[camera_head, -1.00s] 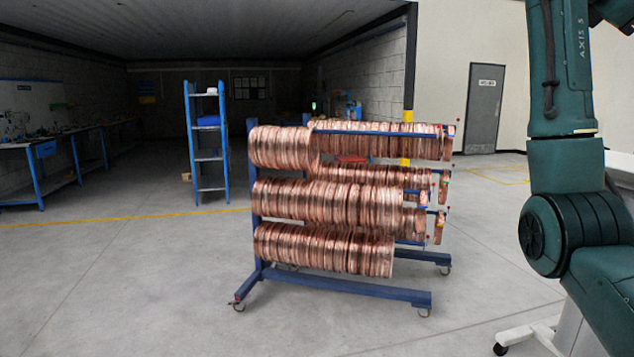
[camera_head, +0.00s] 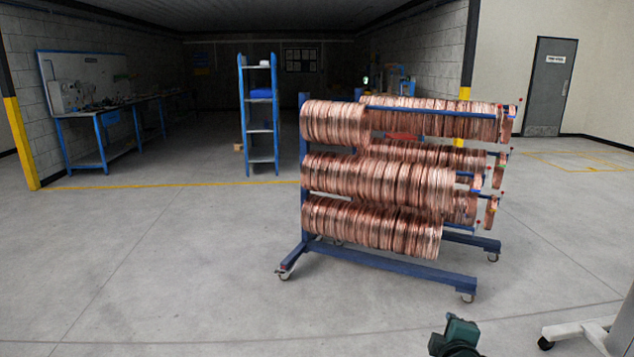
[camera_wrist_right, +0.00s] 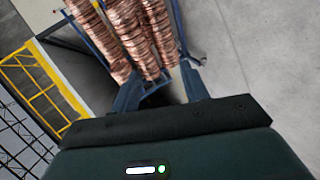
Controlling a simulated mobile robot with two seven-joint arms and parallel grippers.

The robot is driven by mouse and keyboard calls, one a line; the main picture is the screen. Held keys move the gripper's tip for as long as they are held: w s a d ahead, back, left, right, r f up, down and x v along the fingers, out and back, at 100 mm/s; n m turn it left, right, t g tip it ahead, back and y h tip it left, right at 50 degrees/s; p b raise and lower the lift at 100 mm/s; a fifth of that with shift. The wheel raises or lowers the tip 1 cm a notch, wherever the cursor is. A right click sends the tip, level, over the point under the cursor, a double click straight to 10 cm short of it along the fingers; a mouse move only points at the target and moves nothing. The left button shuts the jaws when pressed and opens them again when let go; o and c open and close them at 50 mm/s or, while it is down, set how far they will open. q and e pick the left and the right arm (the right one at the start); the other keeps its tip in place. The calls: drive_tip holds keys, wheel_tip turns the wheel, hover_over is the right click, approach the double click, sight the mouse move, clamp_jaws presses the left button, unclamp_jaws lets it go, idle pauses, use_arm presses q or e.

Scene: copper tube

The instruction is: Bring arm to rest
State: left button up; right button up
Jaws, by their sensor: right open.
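My right gripper (camera_wrist_right: 160,78) shows in the right wrist view with its two dark fingers apart and nothing visible between them. Beyond the fingers are copper tube coils (camera_wrist_right: 130,30) on a rack, seen at a steep tilt. In the head view only a small dark green part of an arm (camera_head: 456,335) shows at the bottom edge, right of centre. The right gripper cannot be made out there. My left gripper is in neither view. The blue rack (camera_head: 390,262) stands upright on casters, with copper coils (camera_head: 375,225) on several bars.
A white caster base (camera_head: 585,328) stands at the lower right. A blue shelf (camera_head: 260,128) and workbench (camera_head: 105,125) are further back. A yellow post (camera_head: 22,145) is at left. Grey floor (camera_head: 170,265) is clear at left and in front of the rack.

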drive_tip(key=s+a+f+m+y, duration=0.2)
drive_tip(key=s+a+f+m, duration=0.1)
drive_tip(key=s, duration=0.6)
drive_tip(key=s+a+f+m+g+y, duration=0.1)
drive_tip(key=s+a+f+m+y, duration=0.1)
drive_tip(key=s+a+f, duration=0.3)
drive_tip(key=s+a+f+m+g+y, duration=0.1)
drive_tip(key=s+a+f+m, duration=0.3)
drive_tip(key=s, duration=0.8)
drive_tip(key=shift+s+f+m+y+p, duration=0.4)
drive_tip(key=shift+f+m+y, duration=0.1)
drive_tip(key=shift+y, duration=0.4)
drive_tip(key=shift+a, duration=0.1)
drive_tip(key=shift+c, duration=0.6)
